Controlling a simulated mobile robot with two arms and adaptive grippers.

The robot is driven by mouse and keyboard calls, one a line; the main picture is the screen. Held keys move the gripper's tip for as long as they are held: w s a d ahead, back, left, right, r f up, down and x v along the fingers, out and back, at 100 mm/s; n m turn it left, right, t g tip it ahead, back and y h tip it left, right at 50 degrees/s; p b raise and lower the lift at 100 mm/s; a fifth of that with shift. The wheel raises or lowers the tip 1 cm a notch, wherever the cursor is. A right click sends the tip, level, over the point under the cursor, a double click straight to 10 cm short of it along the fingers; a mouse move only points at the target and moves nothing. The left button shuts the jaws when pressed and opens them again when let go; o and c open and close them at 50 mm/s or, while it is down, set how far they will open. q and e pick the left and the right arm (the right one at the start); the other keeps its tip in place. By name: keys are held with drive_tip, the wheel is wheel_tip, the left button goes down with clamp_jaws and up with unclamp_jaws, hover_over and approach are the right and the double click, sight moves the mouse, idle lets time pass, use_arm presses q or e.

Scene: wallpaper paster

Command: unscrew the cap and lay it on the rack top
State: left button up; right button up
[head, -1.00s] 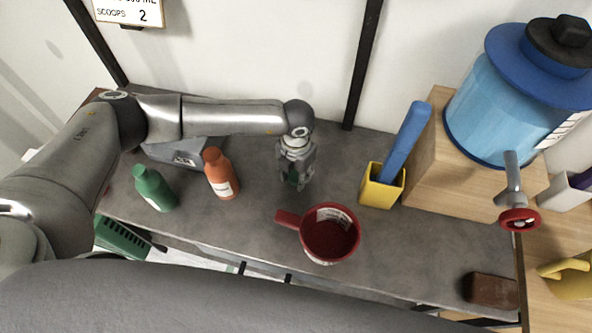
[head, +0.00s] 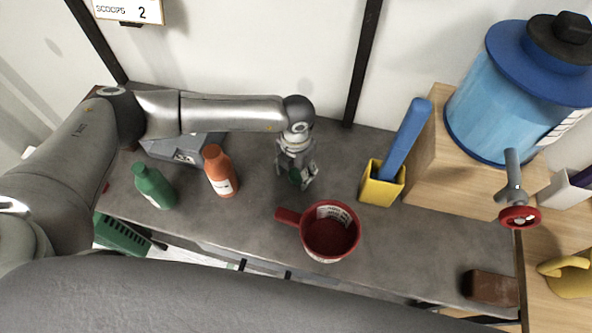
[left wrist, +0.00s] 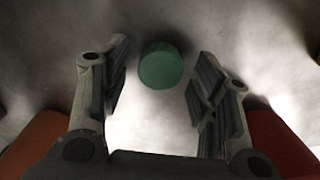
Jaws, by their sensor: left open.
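A round green cap (left wrist: 161,66) shows between the spread fingers of my left gripper (left wrist: 160,88) in the left wrist view, with gaps on both sides. In the head view the left gripper (head: 301,179) points down over the grey counter top, open around the green cap (head: 295,177), which is partly hidden by the fingers. The cap appears to rest on the counter. A green bottle (head: 156,188) stands at the left; I cannot tell whether its neck is bare. My right gripper is not in view.
An orange bottle (head: 221,175) stands left of the gripper. A red pot (head: 340,245) with a handle is in front, right. A yellow holder (head: 382,188) with a blue tool is to the right. A blue tank (head: 510,105) stands on a wooden block (head: 440,170).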

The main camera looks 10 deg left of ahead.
sight(296, 174)
use_arm(q)
wheel_tip(296, 174, up, 12)
drive_tip(key=b, duration=0.2)
drive_tip(key=shift+f+b, duration=0.25)
drive_tip(key=shift+b, duration=0.15)
